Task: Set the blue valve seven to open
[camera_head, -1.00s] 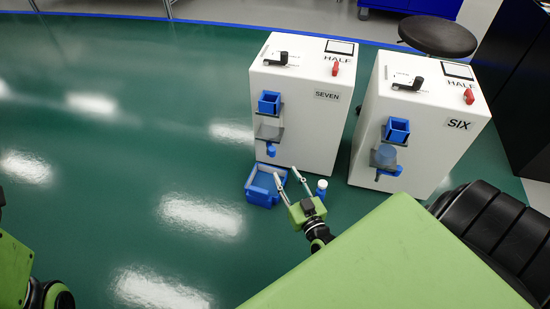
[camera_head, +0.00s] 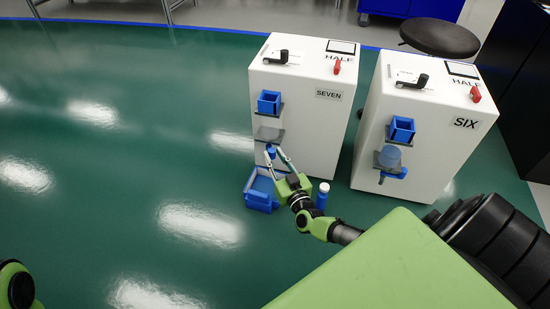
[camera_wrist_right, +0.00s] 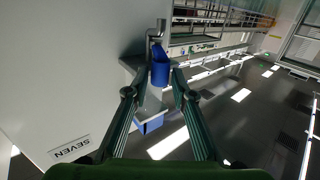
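The white cabinet labelled SEVEN (camera_head: 310,130) stands in the middle of the head view. Its blue valve (camera_head: 270,149) hangs low on the front, below a clear vessel and a blue hopper (camera_head: 269,102). In the wrist view the blue valve (camera_wrist_right: 160,66) sits on a metal stem, with the hopper (camera_wrist_right: 149,123) nearer the bottom of the picture. My right gripper (camera_head: 273,154) is open, its two fingers spread on either side of the valve at the tips; it also shows in the wrist view (camera_wrist_right: 152,84). Contact cannot be told. My left gripper is out of view.
A blue open tray (camera_head: 259,193) lies on the floor below the valve. A blue bottle with a white cap (camera_head: 322,195) stands right of my gripper. The similar cabinet SIX (camera_head: 425,140) stands to the right. The green floor at left is free.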

